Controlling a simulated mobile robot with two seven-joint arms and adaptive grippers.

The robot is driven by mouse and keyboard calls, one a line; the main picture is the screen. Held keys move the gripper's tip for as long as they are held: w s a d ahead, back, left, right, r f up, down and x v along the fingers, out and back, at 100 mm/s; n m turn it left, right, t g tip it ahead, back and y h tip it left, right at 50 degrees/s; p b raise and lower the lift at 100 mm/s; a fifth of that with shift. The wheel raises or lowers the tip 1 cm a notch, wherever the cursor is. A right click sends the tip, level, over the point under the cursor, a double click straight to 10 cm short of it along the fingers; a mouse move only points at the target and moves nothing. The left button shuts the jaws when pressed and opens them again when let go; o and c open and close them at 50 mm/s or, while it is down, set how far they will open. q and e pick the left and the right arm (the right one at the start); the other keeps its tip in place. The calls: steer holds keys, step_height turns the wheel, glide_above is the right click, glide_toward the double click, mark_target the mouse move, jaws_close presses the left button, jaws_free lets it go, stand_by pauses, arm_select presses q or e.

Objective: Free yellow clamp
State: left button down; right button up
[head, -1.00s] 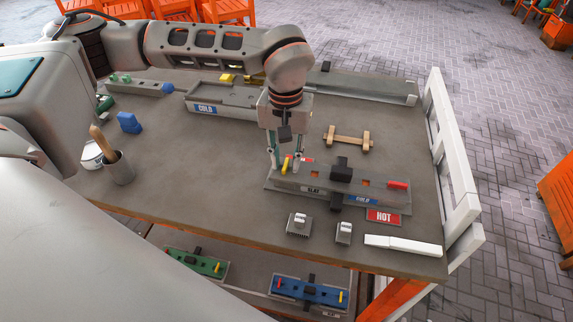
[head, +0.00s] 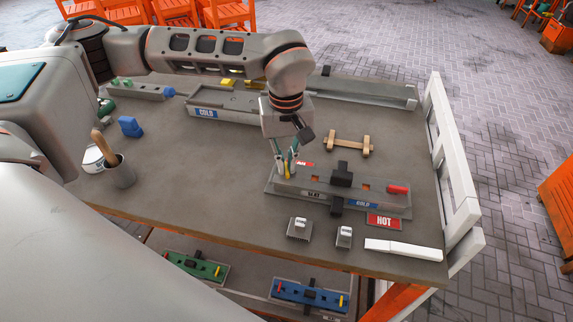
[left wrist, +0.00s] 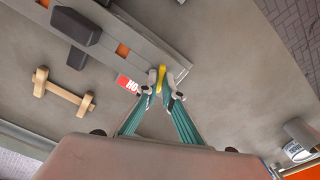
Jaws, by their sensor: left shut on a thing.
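The small yellow clamp (head: 289,166) stands at the left end of the grey mould (head: 290,189) marked SLAT, on the table. It also shows in the left wrist view (left wrist: 161,76), upright between the fingertips. My left gripper (head: 287,173) points down at that end of the mould and is shut on the yellow clamp. The fingers partly hide the clamp in the head view. A red clamp (head: 398,189) lies at the mould's right end, and a black clamp (head: 341,172) spans its middle. My right gripper is in neither view.
A HOT label (head: 384,221) lies before the mould, with two small grey pieces (head: 300,229) and a white bar (head: 404,247) near the front edge. A wooden piece (head: 349,142) lies behind. A cup with a brush (head: 121,173) stands left. The table's left middle is clear.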

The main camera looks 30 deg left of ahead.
arm_select(q)
steer(key=n, duration=0.3)
steer(key=shift+n, duration=0.9)
